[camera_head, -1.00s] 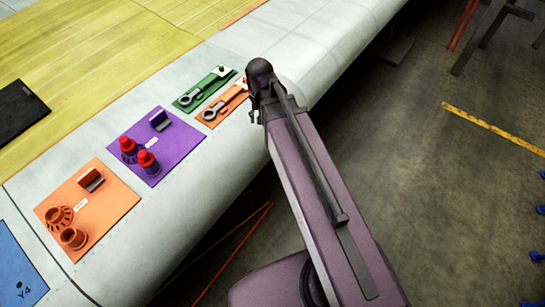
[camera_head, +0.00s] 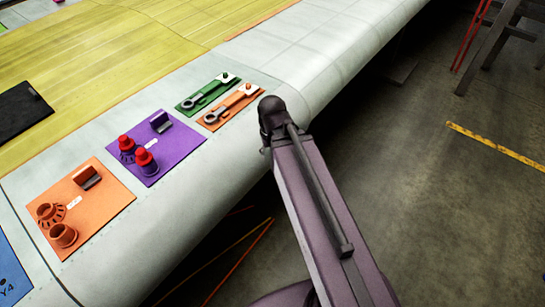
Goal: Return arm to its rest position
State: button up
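My arm (camera_head: 310,200) reaches up from the bottom of the head view, beside the rounded edge of the wing (camera_head: 300,50). Its dark upper joint (camera_head: 277,118) is right of the orange wrench mat and appears apart from it. My gripper cannot be made out; it is hidden or out of the picture, so its fingers do not show.
On the wing lie a green mat (camera_head: 190,104) and an orange mat (camera_head: 213,126) with wrenches, a purple mat (camera_head: 180,160) with two red-topped parts, and another orange mat (camera_head: 110,205) with round parts. Open floor (camera_head: 440,200) lies to the right.

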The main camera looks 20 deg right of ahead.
jog(key=shift+s, duration=0.1)
jog(key=shift+f, duration=0.25)
dwell(0.3)
